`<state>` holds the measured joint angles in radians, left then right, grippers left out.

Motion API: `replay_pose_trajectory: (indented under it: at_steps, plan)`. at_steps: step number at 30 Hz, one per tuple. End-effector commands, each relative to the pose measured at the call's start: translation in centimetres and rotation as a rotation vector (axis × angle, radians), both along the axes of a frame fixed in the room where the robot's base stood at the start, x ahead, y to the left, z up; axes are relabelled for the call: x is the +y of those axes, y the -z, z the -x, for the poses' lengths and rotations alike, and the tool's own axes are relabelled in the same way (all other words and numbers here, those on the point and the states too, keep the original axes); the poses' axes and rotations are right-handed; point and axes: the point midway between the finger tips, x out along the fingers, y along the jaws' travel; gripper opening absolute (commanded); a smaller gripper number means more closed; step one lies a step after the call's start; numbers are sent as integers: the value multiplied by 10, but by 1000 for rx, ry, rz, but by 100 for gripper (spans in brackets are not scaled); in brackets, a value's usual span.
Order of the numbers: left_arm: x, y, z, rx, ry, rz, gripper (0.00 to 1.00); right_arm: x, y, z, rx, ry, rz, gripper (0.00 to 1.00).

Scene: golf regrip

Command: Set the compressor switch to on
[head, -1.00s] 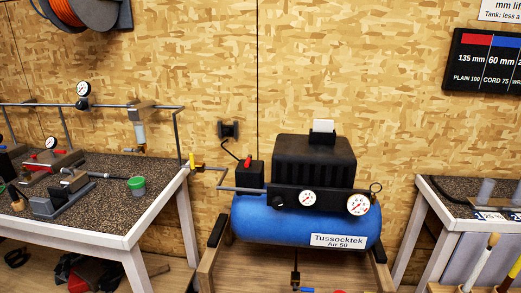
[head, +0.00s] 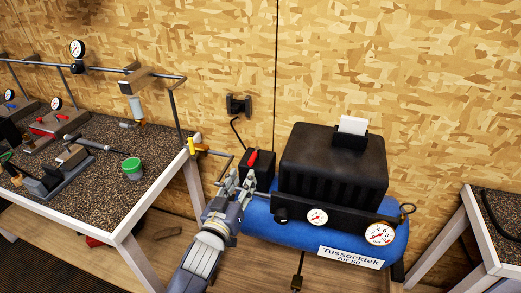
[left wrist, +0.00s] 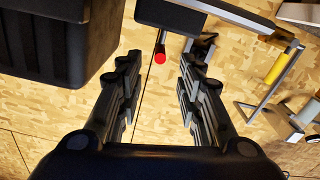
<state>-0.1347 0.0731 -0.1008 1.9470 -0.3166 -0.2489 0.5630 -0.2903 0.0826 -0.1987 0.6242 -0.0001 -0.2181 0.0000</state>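The compressor has a blue tank (head: 262,224) labelled Tussocktek Air 50 and a black ribbed cover (head: 335,165). Its switch is a small black box (head: 262,172) with a red lever (head: 253,157) at the left of the cover. In the left wrist view the box (left wrist: 172,14) is at the top, and the red lever tip (left wrist: 160,57) shows between the finger lines. My left gripper (head: 239,180) is in front of the switch box and hides part of it. Its fingers (left wrist: 160,75) are apart and empty. I cannot tell whether they touch the lever. My right gripper is not in view.
A workbench (head: 120,226) with tools and a green-lidded tub (head: 132,167) stands at the left. Another bench (head: 500,225) is at the right. Gauges (head: 380,234) sit on the compressor front.

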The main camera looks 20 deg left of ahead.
Motion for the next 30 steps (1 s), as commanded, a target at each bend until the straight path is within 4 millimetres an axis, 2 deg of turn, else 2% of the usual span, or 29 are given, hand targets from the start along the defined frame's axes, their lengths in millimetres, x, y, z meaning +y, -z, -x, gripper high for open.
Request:
replay_pose_trajectory:
  at_steps: [9,15,21,30]
  plan:
    - [-2,-2,-53,0,1,-1,34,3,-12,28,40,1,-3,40]
    - [-3,0,-83,2,0,-1,34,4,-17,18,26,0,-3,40]
    - [-4,1,-99,3,1,1,34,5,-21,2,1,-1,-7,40]
    - [-4,2,-102,2,1,0,34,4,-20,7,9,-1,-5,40]
